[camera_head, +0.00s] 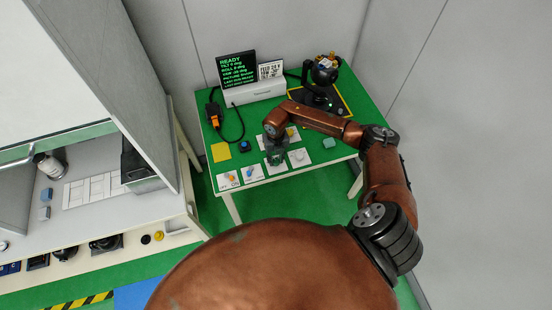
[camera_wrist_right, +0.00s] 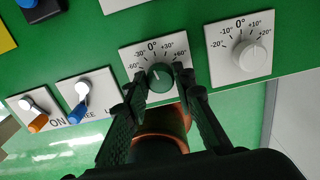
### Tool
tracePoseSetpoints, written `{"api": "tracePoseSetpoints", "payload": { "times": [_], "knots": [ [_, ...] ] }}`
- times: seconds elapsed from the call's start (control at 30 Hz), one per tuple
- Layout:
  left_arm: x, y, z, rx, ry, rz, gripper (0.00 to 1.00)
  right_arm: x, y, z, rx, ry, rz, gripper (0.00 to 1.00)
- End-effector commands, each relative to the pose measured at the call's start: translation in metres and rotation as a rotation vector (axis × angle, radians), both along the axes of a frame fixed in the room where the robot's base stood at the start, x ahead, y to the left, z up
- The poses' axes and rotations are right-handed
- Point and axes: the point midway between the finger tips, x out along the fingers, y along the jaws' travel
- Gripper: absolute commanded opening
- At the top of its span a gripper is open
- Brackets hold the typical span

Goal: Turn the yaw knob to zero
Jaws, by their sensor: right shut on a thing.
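The green knob (camera_wrist_right: 160,77) sits on a white plate (camera_wrist_right: 133,58) with a scale from -60° to +60° and 0° at its top. Its small light mark points roughly up, close to the 0° tick; the exact angle is too small to tell. My right gripper (camera_wrist_right: 163,92) has its two fingers on either side of this knob and is shut on it. In the head view the right gripper (camera_head: 275,156) reaches down over the front of the green table and partly hides the knob. The display (camera_head: 238,72) shows READY and angle lines too small to read surely. My left gripper is not seen.
A white knob (camera_wrist_right: 249,53) with a -20° to +20° scale is just right of the held knob. Orange (camera_wrist_right: 38,123) and blue (camera_wrist_right: 80,112) toggles are to its left. The gimbal camera (camera_head: 325,72) stands at the back right. A cabinet (camera_head: 90,190) is at left.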

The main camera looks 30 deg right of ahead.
Motion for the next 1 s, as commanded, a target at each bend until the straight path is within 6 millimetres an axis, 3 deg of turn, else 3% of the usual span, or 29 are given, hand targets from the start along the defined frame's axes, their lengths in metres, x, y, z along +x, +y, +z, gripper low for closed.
{"api": "tracePoseSetpoints", "payload": {
  "times": [0.4, 0.93, 0.97, 1.0],
  "knots": [
    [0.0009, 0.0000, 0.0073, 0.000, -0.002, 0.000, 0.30, 0.0011, -0.0010, 0.0013, -0.001, -0.002, -0.174, 0.00],
    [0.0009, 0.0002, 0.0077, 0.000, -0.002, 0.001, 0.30, 0.0015, -0.0011, 0.0011, -0.001, -0.003, -0.194, 0.00],
    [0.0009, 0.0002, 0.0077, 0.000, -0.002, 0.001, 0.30, 0.0015, -0.0011, 0.0011, -0.001, -0.003, -0.194, 0.26],
    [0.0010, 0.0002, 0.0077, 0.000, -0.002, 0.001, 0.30, 0.0014, -0.0011, 0.0011, -0.001, -0.003, -0.194, 0.29]
  ]
}}
